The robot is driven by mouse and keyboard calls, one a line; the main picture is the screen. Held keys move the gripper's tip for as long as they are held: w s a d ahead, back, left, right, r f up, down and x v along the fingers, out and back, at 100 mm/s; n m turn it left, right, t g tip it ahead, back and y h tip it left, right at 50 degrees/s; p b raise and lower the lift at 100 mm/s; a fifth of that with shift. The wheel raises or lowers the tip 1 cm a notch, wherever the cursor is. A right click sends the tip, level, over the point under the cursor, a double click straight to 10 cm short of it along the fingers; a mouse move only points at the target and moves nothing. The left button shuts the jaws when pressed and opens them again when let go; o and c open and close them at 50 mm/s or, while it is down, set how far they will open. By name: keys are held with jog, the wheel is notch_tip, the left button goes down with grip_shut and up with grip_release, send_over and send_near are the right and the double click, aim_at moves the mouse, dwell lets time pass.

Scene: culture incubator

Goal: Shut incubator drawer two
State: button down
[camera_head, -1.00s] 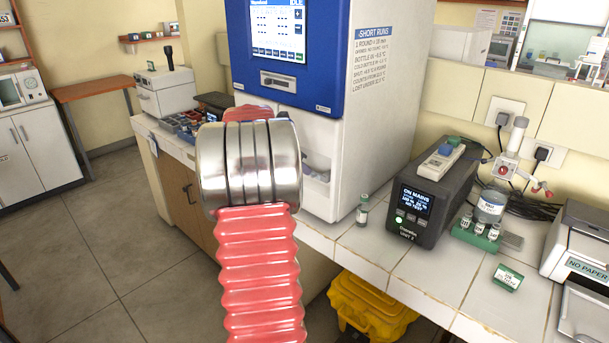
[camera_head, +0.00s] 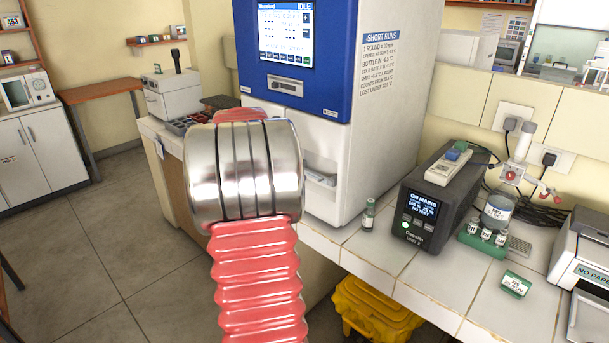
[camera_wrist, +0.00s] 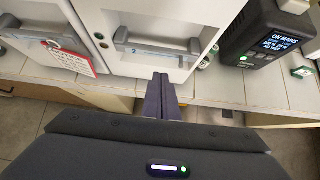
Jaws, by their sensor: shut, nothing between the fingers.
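The incubator (camera_head: 388,100) is a tall white cabinet with a blue front on the bench. Drawer two (camera_wrist: 183,68) has a white front marked 2 and a grey bar handle (camera_wrist: 150,46) in the wrist view. In the head view its handle (camera_head: 320,178) shows low on the incubator, right of my arm; I cannot tell how far the drawer stands out. My gripper (camera_wrist: 161,76) is shut and empty, its fingertips just below drawer two's front in the wrist picture; whether they touch it is unclear. In the head view my arm hides the gripper.
Another drawer with a handle (camera_wrist: 33,38) and a hanging red-edged tag (camera_wrist: 70,61) is left of drawer two. A small bottle (camera_head: 369,214) and a dark power unit (camera_head: 432,205) stand right of the incubator. A yellow bin (camera_head: 375,312) is below the bench.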

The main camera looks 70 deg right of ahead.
jog(key=v, duration=0.8)
jog(key=shift+a+r, duration=0.2)
jog(key=shift+r, duration=0.15)
